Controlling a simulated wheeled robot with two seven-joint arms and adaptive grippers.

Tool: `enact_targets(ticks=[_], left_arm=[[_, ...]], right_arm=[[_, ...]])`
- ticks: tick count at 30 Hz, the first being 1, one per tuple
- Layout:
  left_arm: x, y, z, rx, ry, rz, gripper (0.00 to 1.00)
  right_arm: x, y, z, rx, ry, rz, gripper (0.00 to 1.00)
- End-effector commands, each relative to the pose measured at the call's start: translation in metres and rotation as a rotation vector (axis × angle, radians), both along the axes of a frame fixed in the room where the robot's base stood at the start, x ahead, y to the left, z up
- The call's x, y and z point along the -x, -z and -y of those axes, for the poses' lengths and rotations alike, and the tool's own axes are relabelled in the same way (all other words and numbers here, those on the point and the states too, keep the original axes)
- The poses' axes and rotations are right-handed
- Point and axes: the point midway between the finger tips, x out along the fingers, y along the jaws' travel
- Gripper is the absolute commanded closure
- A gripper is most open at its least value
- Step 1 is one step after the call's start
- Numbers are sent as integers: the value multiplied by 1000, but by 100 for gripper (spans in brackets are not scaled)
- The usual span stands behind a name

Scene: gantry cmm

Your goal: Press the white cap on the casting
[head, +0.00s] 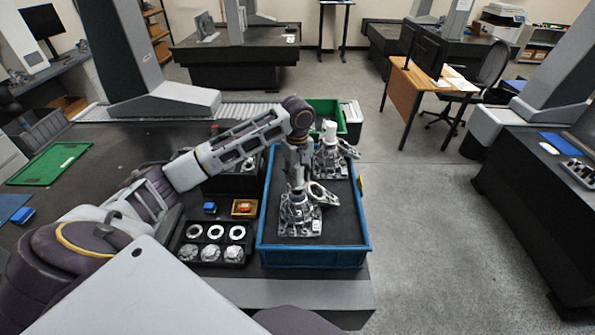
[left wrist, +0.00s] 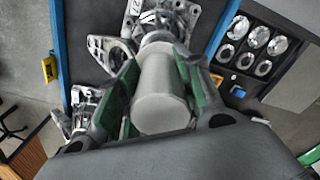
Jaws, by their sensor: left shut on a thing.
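A metal casting (head: 299,222) stands upright near the front of the blue-rimmed tray; its upper part shows in the left wrist view (left wrist: 168,18). My left gripper (head: 297,182) points down over this casting. In the left wrist view, its green-padded fingers (left wrist: 160,92) are shut on a white cylindrical cap (left wrist: 162,108). The cap's far end lines up with the casting's round top; I cannot tell whether it is fully seated. The head view mostly hides this cap behind the gripper. A second casting (head: 330,162) with a white top stands farther back. My right gripper is not in view.
The blue tray (head: 312,257) has walls around the castings. Left of it, a black tray (head: 208,262) holds white rings and faceted parts. A small blue block (head: 210,207) and a yellow box (head: 243,208) lie behind it. A green bin (head: 342,121) stands behind the blue tray.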

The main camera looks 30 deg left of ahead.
Motion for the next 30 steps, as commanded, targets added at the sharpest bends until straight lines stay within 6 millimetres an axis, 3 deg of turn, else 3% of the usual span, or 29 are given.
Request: enact_targets(ticks=[12,30], left_arm=[[0,20,1,1,1,0,80],[0,21,0,0,1,1,80]], right_arm=[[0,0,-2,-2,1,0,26],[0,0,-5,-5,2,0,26]])
